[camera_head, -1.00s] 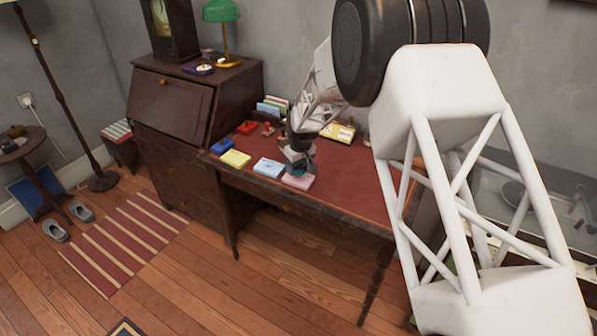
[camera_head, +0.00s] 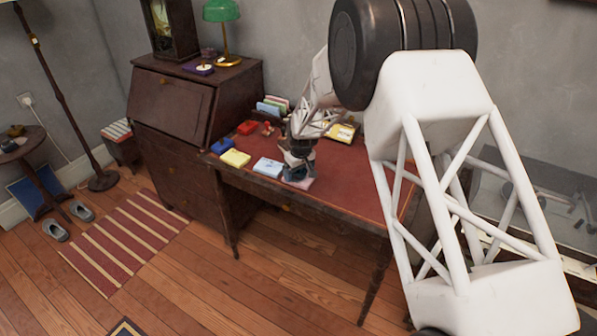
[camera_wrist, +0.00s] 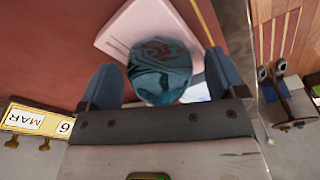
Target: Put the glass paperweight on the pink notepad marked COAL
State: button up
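The glass paperweight (camera_wrist: 160,72) is a teal rounded piece with a red pattern, seen in the wrist view between my gripper's two blue fingers (camera_wrist: 163,78). A narrow gap shows on each side of it, so the fingers look open around it. The pink notepad (camera_wrist: 137,28) lies beneath and beyond it; the paperweight overlaps it, though contact is hard to judge. In the head view my gripper (camera_head: 298,174) is low over the pink notepad (camera_head: 301,185) at the desk's front edge and hides the paperweight. The COAL marking cannot be read.
A light-blue notepad (camera_head: 267,167) lies just left of the pink one, then a yellow pad (camera_head: 235,158) and a blue pad (camera_head: 221,145). A yellow calendar (camera_head: 342,132) stands behind. The red desk top (camera_head: 355,180) is clear to the right.

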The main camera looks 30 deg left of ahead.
aim_at(301, 170)
jog(key=shift+r, duration=0.1)
notch_tip(301, 170, up, 12)
jog(key=d, duration=0.1)
jog(key=shift+s+d, duration=0.15)
jog(key=shift+s, duration=0.2)
dwell(0.4)
dwell(0.6)
jog(key=s+d+r+m, duration=0.25)
jog(key=d+r, duration=0.45)
jog(key=d, duration=0.6)
jog(key=s+d+r+m+t, duration=0.1)
jog(key=s+d+r+m, duration=0.15)
jog(key=d+r, duration=0.7)
jog(key=s+d+r+m, duration=0.1)
jog(key=s+d+r, duration=0.3)
jog(key=d, duration=1.1)
jog(key=s+d+r+m, duration=0.3)
jog(key=s+d+m, duration=0.1)
jog(key=s+d, duration=1.1)
jog(key=s+d+f+m, duration=0.1)
jog(key=s+d, duration=0.4)
jog(key=s, duration=0.2)
jog(key=s+d+f+m+t+h, duration=0.1)
jog(key=s+d+m, duration=0.1)
jog(key=s+d, duration=0.3)
jog(key=s, duration=0.3)
jog(key=shift+f, duration=0.3)
